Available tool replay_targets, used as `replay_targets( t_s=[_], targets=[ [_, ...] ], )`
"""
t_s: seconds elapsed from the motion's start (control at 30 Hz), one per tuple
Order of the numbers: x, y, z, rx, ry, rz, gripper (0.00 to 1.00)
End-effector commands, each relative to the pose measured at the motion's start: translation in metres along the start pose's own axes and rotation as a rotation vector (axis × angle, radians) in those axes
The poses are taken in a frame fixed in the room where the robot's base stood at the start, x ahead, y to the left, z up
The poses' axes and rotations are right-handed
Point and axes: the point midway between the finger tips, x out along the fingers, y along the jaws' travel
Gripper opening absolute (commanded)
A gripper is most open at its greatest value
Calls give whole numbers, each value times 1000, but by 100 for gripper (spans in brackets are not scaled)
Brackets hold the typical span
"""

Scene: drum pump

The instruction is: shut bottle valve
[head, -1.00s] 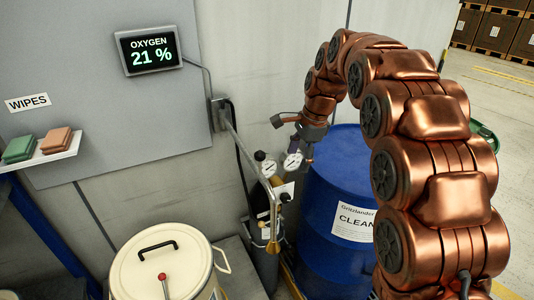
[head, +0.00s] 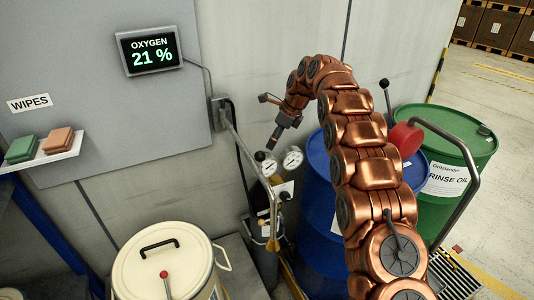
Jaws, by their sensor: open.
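A grey gas bottle (head: 264,262) stands against the wall, left of the blue drum. Its top carries brass fittings (head: 272,244); which part is the valve handle is too small to tell. A regulator with two round white gauges, a left gauge (head: 270,167) and a right gauge (head: 292,160), is above the bottle, with small black knobs beside it. My gripper (head: 272,144) points down just above the gauges, apart from the bottle top. It is open and appears empty; the finger gap is hard to see.
A blue drum (head: 314,215) stands right of the bottle, partly behind my arm. A green drum (head: 452,150) is farther right. A cream lidded bin (head: 130,270) is front left. An oxygen display (head: 150,52) reads 21 %.

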Motion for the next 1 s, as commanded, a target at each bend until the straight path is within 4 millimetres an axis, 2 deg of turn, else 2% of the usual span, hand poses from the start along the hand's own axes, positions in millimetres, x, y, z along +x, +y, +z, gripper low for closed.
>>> replay_targets(
  t_s=[0.27, 0.7, 1.0],
  targets=[
    [15, 0, 1, 6, -1, 3, 70],
    [72, 0, 1, 5, -1, 3, 70],
    [78, 0, 1, 4, -2, 0, 70]
  ],
)
